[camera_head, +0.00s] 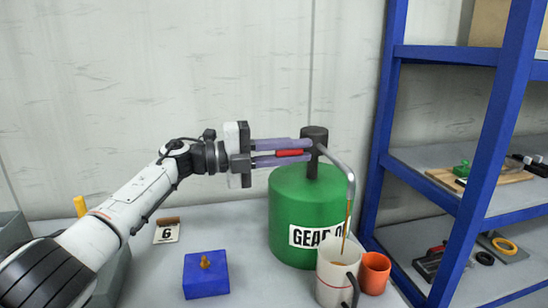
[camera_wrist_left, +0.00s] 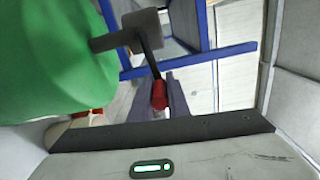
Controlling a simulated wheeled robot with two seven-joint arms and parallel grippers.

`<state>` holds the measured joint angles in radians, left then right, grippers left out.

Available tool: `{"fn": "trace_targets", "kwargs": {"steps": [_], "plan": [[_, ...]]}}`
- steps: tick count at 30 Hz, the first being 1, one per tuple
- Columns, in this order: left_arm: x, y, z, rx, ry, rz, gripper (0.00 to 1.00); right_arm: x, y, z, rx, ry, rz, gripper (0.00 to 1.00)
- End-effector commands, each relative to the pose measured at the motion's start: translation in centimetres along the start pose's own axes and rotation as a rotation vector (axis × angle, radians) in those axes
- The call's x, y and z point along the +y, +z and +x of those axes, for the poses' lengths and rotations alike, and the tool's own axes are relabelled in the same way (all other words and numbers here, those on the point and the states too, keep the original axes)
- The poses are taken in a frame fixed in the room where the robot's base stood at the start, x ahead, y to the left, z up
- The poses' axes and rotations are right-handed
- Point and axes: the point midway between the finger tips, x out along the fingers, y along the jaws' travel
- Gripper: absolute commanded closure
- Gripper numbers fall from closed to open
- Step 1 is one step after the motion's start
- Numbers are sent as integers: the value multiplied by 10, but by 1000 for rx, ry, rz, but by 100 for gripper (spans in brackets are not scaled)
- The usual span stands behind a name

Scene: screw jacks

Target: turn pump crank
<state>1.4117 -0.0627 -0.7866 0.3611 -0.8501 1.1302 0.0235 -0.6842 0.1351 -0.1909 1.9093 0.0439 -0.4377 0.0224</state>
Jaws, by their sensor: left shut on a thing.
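The green gear oil drum (camera_head: 309,212) stands on the table with a dark pump head (camera_head: 314,135) on top. A curved metal spout (camera_head: 345,172) leads right and down. A thin amber stream (camera_head: 346,222) runs from it into a white jug (camera_head: 338,275) with a dark handle. My left gripper (camera_head: 306,151) reaches in from the left above the drum, its purple fingers shut on the red crank grip (camera_head: 288,153). In the left wrist view the red grip (camera_wrist_left: 159,95) sits at the fingers, on a dark rod from the pump head (camera_wrist_left: 140,24).
An orange cup (camera_head: 375,272) stands right beside the jug. A blue block (camera_head: 206,276) with a brass knob and a small "G" card (camera_head: 167,232) lie to the left. A blue shelf rack (camera_head: 482,158) stands close on the right. A wall is behind.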

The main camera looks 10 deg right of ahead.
Motion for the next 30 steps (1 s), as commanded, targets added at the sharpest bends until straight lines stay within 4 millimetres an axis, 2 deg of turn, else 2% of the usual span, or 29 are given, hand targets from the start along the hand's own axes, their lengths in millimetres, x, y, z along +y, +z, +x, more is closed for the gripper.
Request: {"fn": "trace_targets", "kwargs": {"steps": [3, 12, 28, 29, 30], "plan": [[-10, 1, 3, 3, -3, -70, 100, -1, -3, -5, -2, 0, 0, 100], [-16, 3, 2, 1, -3, -178, 100, -1, -6, -8, -1, 0, 0, 100], [-17, 4, 1, -1, -3, -199, 100, -1, -7, -9, -1, 0, 0, 100], [-17, 4, 1, -1, -3, -199, 81, -1, -7, -9, -1, 0, 0, 100], [-16, 4, 1, -1, -3, -199, 75, -1, -7, -9, -1, 0, 0, 100]]}}
